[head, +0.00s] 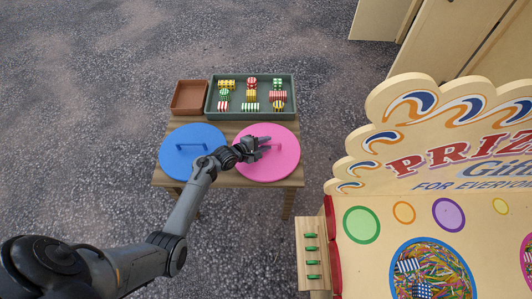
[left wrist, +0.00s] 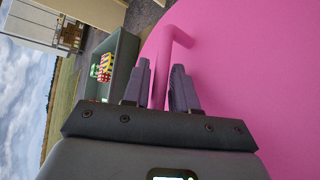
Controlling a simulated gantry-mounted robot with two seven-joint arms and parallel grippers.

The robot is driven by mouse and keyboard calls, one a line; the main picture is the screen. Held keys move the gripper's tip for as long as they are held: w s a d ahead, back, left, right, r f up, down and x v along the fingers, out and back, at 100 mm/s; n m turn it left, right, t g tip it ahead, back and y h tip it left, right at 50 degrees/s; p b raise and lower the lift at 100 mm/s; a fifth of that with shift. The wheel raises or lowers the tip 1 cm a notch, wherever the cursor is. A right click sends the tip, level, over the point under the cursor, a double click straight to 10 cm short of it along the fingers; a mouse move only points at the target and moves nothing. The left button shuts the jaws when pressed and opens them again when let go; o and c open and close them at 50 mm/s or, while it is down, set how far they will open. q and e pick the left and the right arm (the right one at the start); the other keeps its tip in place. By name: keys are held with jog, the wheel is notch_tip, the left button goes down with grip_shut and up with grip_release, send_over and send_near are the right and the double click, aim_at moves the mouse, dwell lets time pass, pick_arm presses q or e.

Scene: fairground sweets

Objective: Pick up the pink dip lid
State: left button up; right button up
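The pink dip lid (head: 284,166) is a round disc with a raised bar handle, lying flat on the right half of a small wooden table. My left gripper (head: 267,145) is over the lid, near its middle. In the left wrist view the pink handle (left wrist: 163,75) runs between the two fingers of the left gripper (left wrist: 161,80). The fingers are parted, with narrow gaps beside the handle, so they look open around it. In the head view the gripper hides most of the handle. My right gripper is not in view.
A blue lid (head: 176,165) with a handle lies to the left on the table (head: 230,182). Behind are a brown box (head: 188,111) and a green tray (head: 240,112) of striped sweets. A prize stall (head: 350,262) stands at the right.

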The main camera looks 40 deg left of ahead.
pick_arm(q)
jog(key=shift+w, duration=0.1)
grip_shut()
dwell(0.4)
